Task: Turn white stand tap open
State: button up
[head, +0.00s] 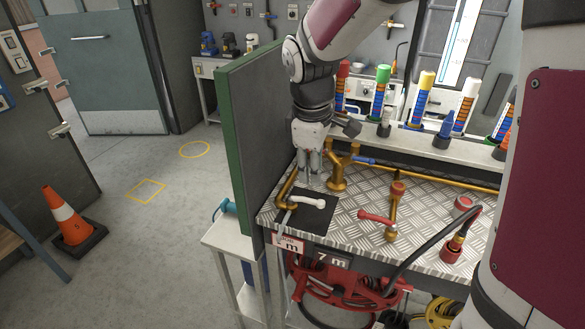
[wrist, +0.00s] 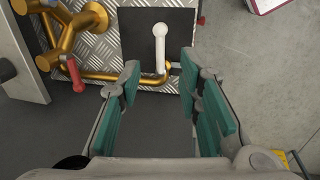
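The white stand tap's lever (head: 308,202) lies over a black square plate (head: 318,218) at the left end of the metal bench, beside a brass pipe (head: 286,190). In the wrist view the white lever (wrist: 160,47) points up and down the picture, with its lower end near the fingertips. My gripper (head: 312,178) points down above the plate, close to the lever. In the wrist view my gripper (wrist: 158,72) is open, with nothing between its teal pads. I cannot tell whether a fingertip touches the lever.
A red-handled tap (head: 378,219) and a brass fitting with a blue lever (head: 360,160) stand to the right on the bench. A green-edged panel (head: 240,150) rises at the left. Red hose reels (head: 345,285) hang below.

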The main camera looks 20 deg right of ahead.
aim_at(314, 200)
jog(key=f, duration=0.3)
jog(key=w+f, duration=0.1)
jog(key=f, duration=0.3)
jog(key=d+f, duration=0.1)
jog(key=f, duration=0.2)
jog(key=shift+w+d+f, duration=0.1)
jog(key=shift+w+f, duration=0.15)
jog(key=shift+w, duration=0.1)
jog(key=shift+c, duration=0.2)
